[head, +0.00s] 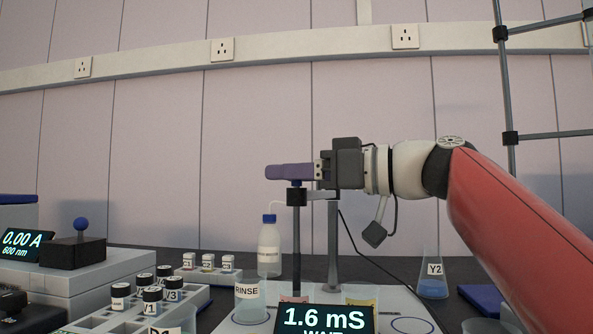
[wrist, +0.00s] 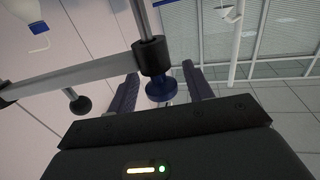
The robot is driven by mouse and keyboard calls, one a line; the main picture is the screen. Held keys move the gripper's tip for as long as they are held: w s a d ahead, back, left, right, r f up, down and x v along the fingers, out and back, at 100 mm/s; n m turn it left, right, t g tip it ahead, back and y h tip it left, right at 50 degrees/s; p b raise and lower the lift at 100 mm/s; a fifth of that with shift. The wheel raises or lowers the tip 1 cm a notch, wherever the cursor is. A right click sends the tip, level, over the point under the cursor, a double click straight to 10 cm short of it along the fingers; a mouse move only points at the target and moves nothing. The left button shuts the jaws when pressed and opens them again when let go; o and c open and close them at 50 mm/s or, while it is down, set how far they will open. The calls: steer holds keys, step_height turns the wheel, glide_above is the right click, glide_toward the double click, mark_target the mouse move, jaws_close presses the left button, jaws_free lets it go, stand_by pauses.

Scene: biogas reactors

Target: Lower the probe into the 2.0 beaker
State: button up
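The probe (head: 297,240) is a slim upright rod held on a short arm from a grey post (head: 333,245) in the head view. Its blue cap (wrist: 160,90) shows between my fingers in the wrist view. My gripper (head: 290,171) is level at the probe's top, its purple fingers over or around the cap. In the wrist view my gripper (wrist: 159,78) has its fingers apart, with a gap on both sides of the cap. A beaker with pink content (head: 290,299) stands below the probe, mostly hidden by the display. No 2.0 label is readable.
The display (head: 325,318) reads 1.6 mS. The RINSE beaker (head: 250,302) stands left and a yellow-content beaker (head: 362,292) right. A wash bottle (head: 269,247) stands behind. A Y2 flask (head: 433,275) is at right. A vial rack (head: 148,300) is at left.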

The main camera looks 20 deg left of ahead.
steer(key=shift+r, duration=0.1)
steer(key=d+b, duration=0.1)
steer(key=d, duration=0.6)
steer(key=shift+s+d, duration=0.4)
